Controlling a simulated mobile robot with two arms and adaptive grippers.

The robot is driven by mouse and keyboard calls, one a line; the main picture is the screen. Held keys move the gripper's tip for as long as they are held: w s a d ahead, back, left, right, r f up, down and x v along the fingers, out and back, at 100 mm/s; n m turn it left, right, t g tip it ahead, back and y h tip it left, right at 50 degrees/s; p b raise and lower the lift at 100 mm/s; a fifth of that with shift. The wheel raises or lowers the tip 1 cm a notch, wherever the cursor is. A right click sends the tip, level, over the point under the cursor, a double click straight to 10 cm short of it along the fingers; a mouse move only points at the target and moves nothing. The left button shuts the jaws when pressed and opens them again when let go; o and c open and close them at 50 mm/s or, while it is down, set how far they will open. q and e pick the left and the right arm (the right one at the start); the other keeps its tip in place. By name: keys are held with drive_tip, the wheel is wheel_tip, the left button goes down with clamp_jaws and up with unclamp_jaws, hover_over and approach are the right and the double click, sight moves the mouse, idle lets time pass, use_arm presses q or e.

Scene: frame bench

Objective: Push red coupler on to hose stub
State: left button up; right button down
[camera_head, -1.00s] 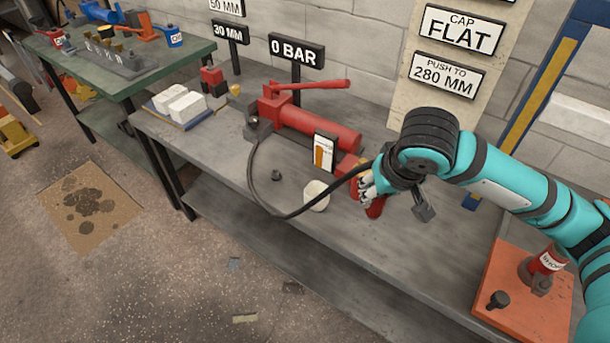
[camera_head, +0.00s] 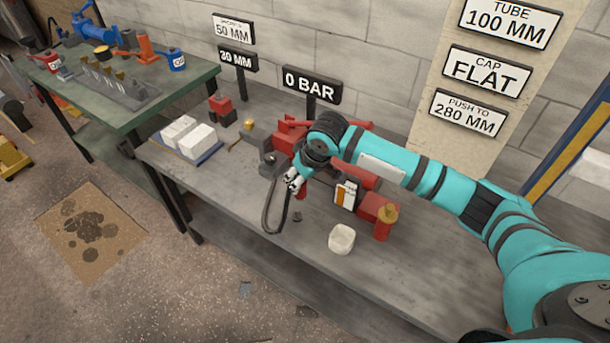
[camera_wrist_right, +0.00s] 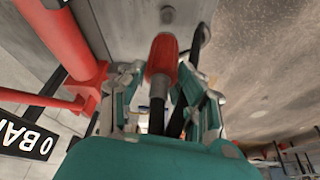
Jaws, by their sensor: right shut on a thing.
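My right gripper (camera_head: 293,184) is over the bench, in front of the red hand pump. In the right wrist view its fingers (camera_wrist_right: 158,84) are closed around the red coupler (camera_wrist_right: 163,56). The black hose (camera_head: 268,212) hangs in a narrow loop from the pump end up to the gripper; it also shows in the right wrist view (camera_wrist_right: 178,118). A small grey round fitting (camera_wrist_right: 167,15) lies beyond the coupler's far end, apart from it. I cannot tell whether it is the hose stub. The left gripper is not in view.
The red pump body (camera_wrist_right: 58,38) is close beside the gripper. A red block with a brass-topped cylinder (camera_head: 384,222), a white cup (camera_head: 341,239) and a small card stand to the right. White blocks (camera_head: 197,142) lie to the left. The front right bench top is clear.

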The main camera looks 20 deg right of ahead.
drive_tip(key=shift+w+a+f, duration=0.25)
drive_tip(key=shift+w+a, duration=0.1)
drive_tip(key=shift+w, duration=0.35)
drive_tip(key=shift+s+d+r, duration=0.1)
drive_tip(key=shift+s, duration=0.1)
drive_tip(key=shift+w+r+p, duration=0.1)
drive_tip(key=shift+p, duration=0.5)
drive_tip(key=shift+f+b, duration=1.1)
drive_tip(key=shift+f, duration=1.9)
use_arm(q)
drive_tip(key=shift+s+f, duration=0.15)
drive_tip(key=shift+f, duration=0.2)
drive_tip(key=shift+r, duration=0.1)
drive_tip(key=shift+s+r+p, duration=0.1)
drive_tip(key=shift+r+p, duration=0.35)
drive_tip(key=shift+p, duration=0.1)
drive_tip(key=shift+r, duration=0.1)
